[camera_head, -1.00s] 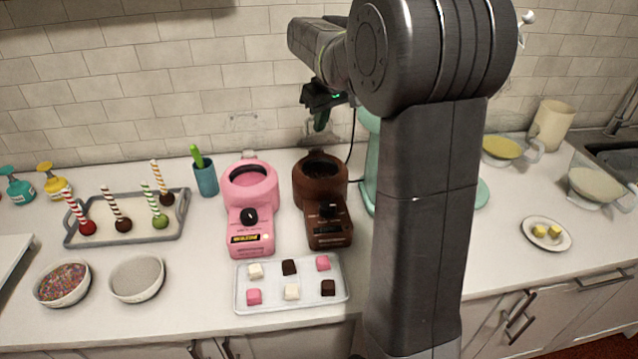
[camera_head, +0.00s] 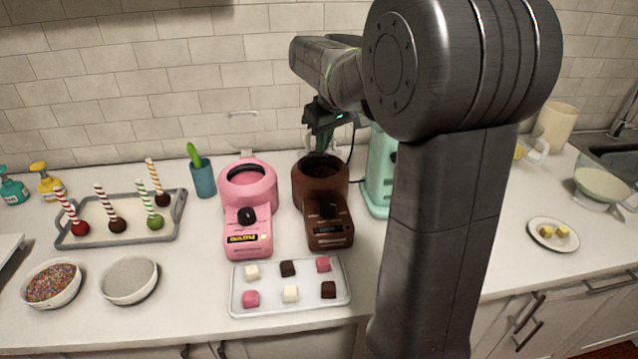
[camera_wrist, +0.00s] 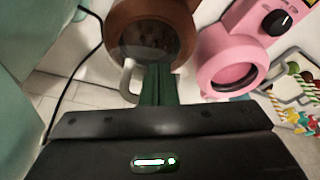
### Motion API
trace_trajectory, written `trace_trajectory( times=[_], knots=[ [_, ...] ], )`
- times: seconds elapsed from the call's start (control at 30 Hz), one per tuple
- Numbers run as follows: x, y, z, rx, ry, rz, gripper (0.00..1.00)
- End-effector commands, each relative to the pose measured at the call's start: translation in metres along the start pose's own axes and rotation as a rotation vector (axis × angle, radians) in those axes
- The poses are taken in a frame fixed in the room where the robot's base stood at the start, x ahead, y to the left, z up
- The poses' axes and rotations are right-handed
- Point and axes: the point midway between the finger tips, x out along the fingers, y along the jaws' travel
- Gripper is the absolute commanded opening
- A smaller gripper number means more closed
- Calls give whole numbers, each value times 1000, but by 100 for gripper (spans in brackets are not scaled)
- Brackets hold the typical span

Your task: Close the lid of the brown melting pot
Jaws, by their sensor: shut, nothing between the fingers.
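The brown melting pot (camera_head: 321,186) stands on the counter, right of the pink one, with its dial facing front. Its clear lid is hard to make out in the head view. In the wrist view a pale looped handle (camera_wrist: 128,82) and a greyish see-through disc show at the brown pot's round opening (camera_wrist: 148,40). The lid's exact tilt cannot be told. My gripper (camera_head: 321,148) is shut and empty, pointing down at the back of the brown pot. In the wrist view its dark green fingers (camera_wrist: 159,80) are right beside the handle; contact is unclear.
The pink melting pot (camera_head: 248,205) stands close on the left, its clear lid (camera_head: 242,125) raised. A mint-green appliance (camera_head: 381,175) is close on the right. A tray (camera_head: 290,303) of several cubes lies in front. The tiled wall is behind.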

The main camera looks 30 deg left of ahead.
Motion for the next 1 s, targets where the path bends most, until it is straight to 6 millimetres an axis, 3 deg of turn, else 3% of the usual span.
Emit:
trace_trajectory(
  times=[0.37,1.0],
  knots=[
    [-8,-1,-1,0,1,0,0],
    [-72,-13,1,0,1,0,0]
  ],
)
